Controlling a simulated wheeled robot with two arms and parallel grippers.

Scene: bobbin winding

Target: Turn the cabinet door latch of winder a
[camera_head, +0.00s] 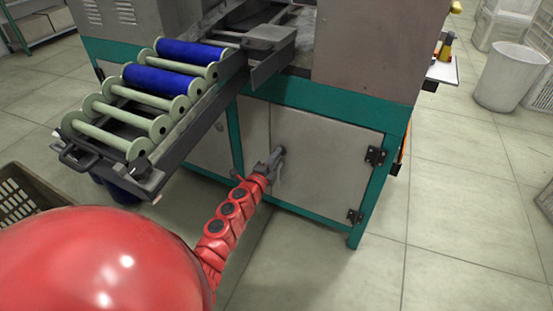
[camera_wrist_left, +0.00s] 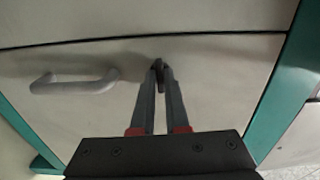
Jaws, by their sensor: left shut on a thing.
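The cabinet door (camera_head: 325,165) of the winder is a pale grey panel in a teal frame, closed, with black hinges on its right side. My left gripper (camera_head: 276,158) is at the upper left part of the door. In the left wrist view the two fingers (camera_wrist_left: 158,72) come together on a small dark latch (camera_wrist_left: 157,64) near the door's top edge. The latch is mostly hidden between the fingertips, so its angle is hard to tell. A grey bar handle (camera_wrist_left: 75,83) is on the door to the left of the fingers. My right gripper is not in view.
A rack (camera_head: 152,170) with blue-wound and bare bobbins juts out above and left of my left arm. A brown crate (camera_head: 28,200) is on the floor at left. A white bin (camera_head: 510,78) stands at the right.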

